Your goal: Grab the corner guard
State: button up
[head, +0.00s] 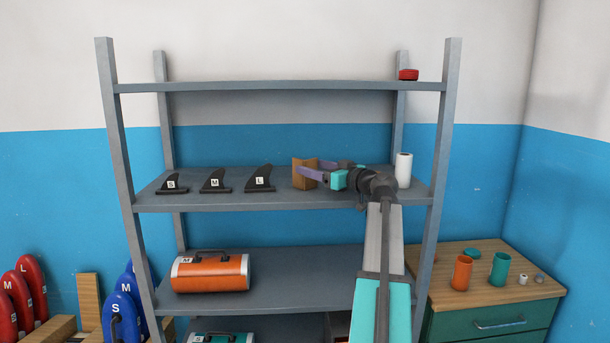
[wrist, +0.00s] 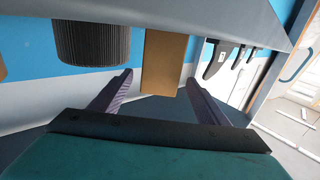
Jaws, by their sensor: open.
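The corner guard (head: 301,174) is a brown, angled upright piece on the middle shelf, right of the black fins. My gripper (head: 312,169) reaches it from the right, its purple fingers apart and level with it. In the wrist view the corner guard (wrist: 164,62) shows as a tan upright strip between the two fingertips of my open gripper (wrist: 160,78). A gap shows on each side of the strip. In the head view a finger covers part of its right side. I cannot tell how deep it lies between the fingers.
Black fins (head: 215,181) stand left on the same shelf (head: 240,202); a white cylinder (head: 403,170) stands right. A dark ribbed cylinder (wrist: 92,44) shows close by in the wrist view. An orange case (head: 210,272) lies below. A red round item (head: 408,74) sits on the top shelf.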

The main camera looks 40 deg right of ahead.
jog(key=c, duration=1.1)
jog(key=shift+r, duration=0.2)
jog(key=s+a+r+b, duration=0.1)
jog(key=s+b, duration=0.1)
jog(key=s, duration=0.3)
jog(key=s+a+r+b, duration=0.1)
jog(key=s+r, duration=0.1)
jog(key=s, duration=0.3)
jog(key=s+a+r+b, duration=0.1)
jog(key=s+a+b, duration=0.1)
jog(key=s, duration=0.3)
jog(key=shift+s+r+b, duration=0.3)
jog(key=shift+r+b, duration=0.05)
